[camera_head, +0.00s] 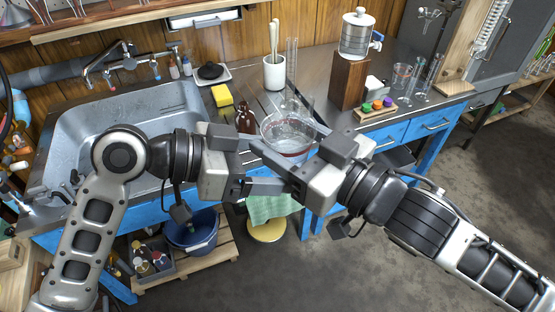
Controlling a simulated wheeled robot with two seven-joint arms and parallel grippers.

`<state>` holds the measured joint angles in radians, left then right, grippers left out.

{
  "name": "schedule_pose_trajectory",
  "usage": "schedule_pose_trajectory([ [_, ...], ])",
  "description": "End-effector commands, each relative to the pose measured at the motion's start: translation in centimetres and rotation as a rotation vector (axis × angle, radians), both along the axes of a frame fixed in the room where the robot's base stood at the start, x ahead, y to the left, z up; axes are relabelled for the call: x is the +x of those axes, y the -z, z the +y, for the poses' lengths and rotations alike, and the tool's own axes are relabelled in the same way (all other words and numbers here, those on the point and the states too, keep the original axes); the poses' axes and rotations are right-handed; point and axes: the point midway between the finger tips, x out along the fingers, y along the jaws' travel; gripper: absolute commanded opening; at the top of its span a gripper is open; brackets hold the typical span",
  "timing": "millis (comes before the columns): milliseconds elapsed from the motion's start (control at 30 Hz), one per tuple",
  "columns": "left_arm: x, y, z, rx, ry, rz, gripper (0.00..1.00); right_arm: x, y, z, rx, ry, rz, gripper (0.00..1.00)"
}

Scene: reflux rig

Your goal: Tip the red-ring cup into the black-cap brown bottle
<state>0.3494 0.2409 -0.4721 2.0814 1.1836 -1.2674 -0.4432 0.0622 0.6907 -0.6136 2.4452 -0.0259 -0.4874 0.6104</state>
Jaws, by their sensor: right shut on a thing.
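A clear glass cup (289,132) with a red band low on its side is in the middle of the camera_head view. My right gripper (284,142) is shut on it and holds it near the bench's front edge, with its mouth facing up toward the camera. A small brown bottle (246,121) stands just left of the cup, beside the sink. My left gripper (268,163) is open and empty, left of the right gripper and in front of the bottle.
The sink (82,128) is at left. A yellow sponge (222,95), a white holder (274,74) with pestles and glass tubes stand behind the bottle. A wooden block (347,83) with a dispenser and a rack of coloured caps (376,107) are at right.

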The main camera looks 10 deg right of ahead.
Motion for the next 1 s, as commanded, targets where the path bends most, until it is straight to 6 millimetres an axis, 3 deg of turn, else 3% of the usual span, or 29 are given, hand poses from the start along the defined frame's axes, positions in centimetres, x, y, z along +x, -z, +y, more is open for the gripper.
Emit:
schedule_pose_trajectory([
  [133, 0.08, 0.40, -1.01, 0.000, 0.001, 0.000, 0.76, 0.00, -0.04, 0.00, 0.001, 0.000, -0.001, 0.35],
  [433, 0.11, 0.52, -1.22, 0.001, 0.000, 0.000, 0.76, 0.00, -0.03, 0.00, 0.001, 0.000, -0.001, 0.35],
  [467, 0.11, 0.51, -1.21, 0.001, 0.000, 0.000, 0.73, 0.00, -0.04, 0.00, 0.001, 0.000, -0.001, 0.35],
  [633, 0.12, 0.51, -1.19, 0.001, 0.000, 0.000, 0.27, 0.00, -0.04, 0.00, 0.001, 0.000, -0.001, 0.35],
  [767, 0.13, 0.50, -1.18, 0.001, 0.000, 0.000, 0.26, 0.00, -0.03, 0.00, 0.001, 0.000, -0.001, 0.35],
  [800, 0.12, 0.47, -1.18, 0.000, 0.000, 0.000, 0.22, 0.00, -0.04, 0.00, 0.001, 0.000, -0.001, 0.70],
  [833, 0.12, 0.47, -1.18, 0.000, 0.000, 0.000, 0.22, 0.00, -0.04, 0.00, 0.001, 0.000, -0.001, 0.78],
  [867, 0.12, 0.47, -1.18, 0.000, 0.000, 0.000, 0.22, -0.01, -0.05, 0.01, 0.001, 0.000, -0.001, 0.84],
  [1000, 0.12, 0.45, -1.24, -0.001, 0.001, 0.000, 0.22, -0.11, -0.05, 0.10, 0.003, -0.004, 0.000, 0.84],
])
